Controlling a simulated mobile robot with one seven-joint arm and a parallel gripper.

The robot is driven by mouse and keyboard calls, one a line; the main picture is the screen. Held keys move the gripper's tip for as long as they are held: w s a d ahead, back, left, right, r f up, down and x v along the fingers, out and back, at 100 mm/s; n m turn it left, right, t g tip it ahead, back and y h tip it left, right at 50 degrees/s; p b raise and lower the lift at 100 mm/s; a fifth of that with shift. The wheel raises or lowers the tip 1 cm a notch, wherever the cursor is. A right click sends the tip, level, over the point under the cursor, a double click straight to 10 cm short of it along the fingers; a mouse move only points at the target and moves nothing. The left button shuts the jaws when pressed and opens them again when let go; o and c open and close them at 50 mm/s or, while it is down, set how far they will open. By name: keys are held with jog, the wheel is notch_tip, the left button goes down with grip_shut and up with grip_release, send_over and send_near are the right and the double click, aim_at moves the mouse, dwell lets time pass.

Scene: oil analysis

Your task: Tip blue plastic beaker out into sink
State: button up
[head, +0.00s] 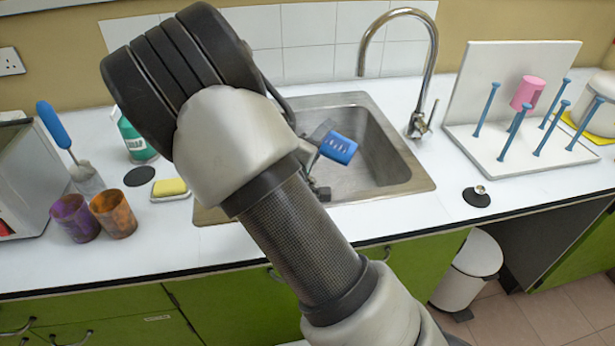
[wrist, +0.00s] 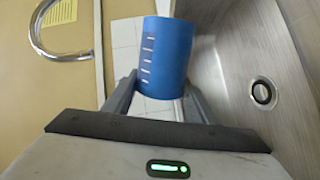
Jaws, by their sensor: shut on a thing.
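The blue plastic beaker (head: 338,147) is over the sink (head: 425,185) in the head view, lying tilted on its side. In the wrist view the beaker (wrist: 167,58) shows white graduation marks and sits between the fingers. My gripper (wrist: 157,100) is shut on the beaker. In the head view my gripper (head: 312,160) is partly hidden behind my arm. The steel sink basin (wrist: 235,70) fills the right of the wrist view, with its round drain (wrist: 262,94) visible. I cannot see into the beaker or tell whether it holds anything.
A curved tap (head: 428,70) stands behind the sink at right. A white drying rack (head: 500,150) with blue pegs and a pink beaker (head: 527,93) is further right. Two stained beakers (head: 113,214), a yellow sponge (head: 169,187) and a green soap bottle (head: 136,140) stand left of the sink.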

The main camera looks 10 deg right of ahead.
aim_at(352, 143)
jog(key=shift+s+d+f+m+b, duration=0.15)
jog(key=shift+d+f+m+b, duration=0.1)
jog(key=shift+f+m+b, duration=0.25)
jog(key=shift+s+d+r+m, duration=0.1)
jog(key=shift+d+r+m, duration=0.1)
jog(key=shift+m, duration=0.2)
jog(key=m+b, duration=0.2)
jog(key=f+m+b, duration=0.1)
jog(key=shift+s+d+m+y+b, duration=0.15)
jog(key=shift+d+m+y+b, duration=0.15)
jog(key=shift+m+y+b, duration=0.1)
jog(key=s+d+r+m+b, duration=0.1)
jog(key=m, duration=0.1)
jog(key=s+d+r+m+b, duration=0.1)
jog(key=d+r+m, duration=0.1)
jog(key=s+d+r+m+t+b, duration=0.1)
jog(key=d+r+m, duration=0.1)
jog(key=m, duration=0.1)
jog(key=shift+b, duration=0.35)
jog(key=shift+s+d+r+m, duration=0.35)
jog(key=shift+d+r+m, duration=0.15)
jog(key=shift+m, duration=0.1)
